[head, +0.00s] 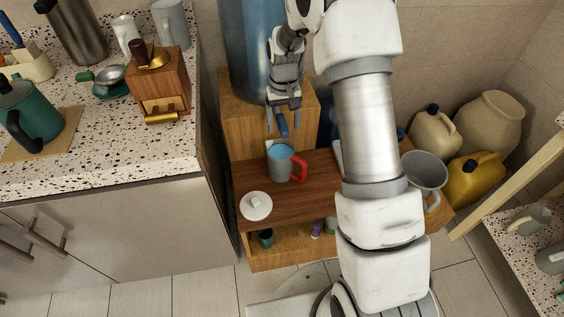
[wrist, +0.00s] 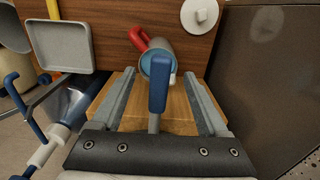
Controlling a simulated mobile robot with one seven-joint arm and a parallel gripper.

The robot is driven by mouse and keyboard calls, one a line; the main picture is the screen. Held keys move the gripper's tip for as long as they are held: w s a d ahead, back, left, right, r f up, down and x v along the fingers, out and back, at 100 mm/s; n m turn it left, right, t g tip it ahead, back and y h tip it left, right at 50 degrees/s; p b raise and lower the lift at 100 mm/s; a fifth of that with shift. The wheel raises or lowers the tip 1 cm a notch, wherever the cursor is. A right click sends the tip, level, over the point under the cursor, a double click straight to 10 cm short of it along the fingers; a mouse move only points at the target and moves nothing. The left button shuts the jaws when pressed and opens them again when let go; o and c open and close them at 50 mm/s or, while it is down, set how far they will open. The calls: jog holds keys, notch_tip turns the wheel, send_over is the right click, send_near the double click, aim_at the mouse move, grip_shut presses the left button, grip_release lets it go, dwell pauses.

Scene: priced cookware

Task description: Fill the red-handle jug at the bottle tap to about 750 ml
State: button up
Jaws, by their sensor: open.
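The jug (head: 287,170) with a red handle (head: 301,168) stands upright on a brown wooden shelf, below the tap of the large blue bottle (head: 247,62). Its inside looks blue; I cannot read a level. In the wrist view the jug (wrist: 157,63) shows just beyond the blue tap lever (wrist: 157,92). The lever also shows in the head view (head: 283,126). My gripper (head: 283,113) is open, with one finger on each side of the lever and gaps showing in the wrist view (wrist: 159,80). The spout is hidden.
A white lid (head: 256,206) lies on the shelf (head: 275,208) in front of the jug. A counter with a wooden grinder (head: 160,82) and a teal pot (head: 24,115) is at left. A grey funnel (head: 425,170) and a yellow canister (head: 476,181) are at right.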

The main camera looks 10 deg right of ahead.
jog(key=shift+r+p, duration=2.5)
jog(key=shift+r, duration=1.05)
notch_tip(320, 180, up, 18)
jog(key=p, duration=0.2)
jog(key=s+r+t+p, duration=0.2)
jog(key=s+r+t, duration=0.1)
jog(key=s+r, duration=0.9)
jog(key=s+d+f+t+p, duration=0.1)
jog(key=s+t+p, duration=0.1)
jog(key=s, duration=1.5)
jog(key=shift+t, duration=0.3)
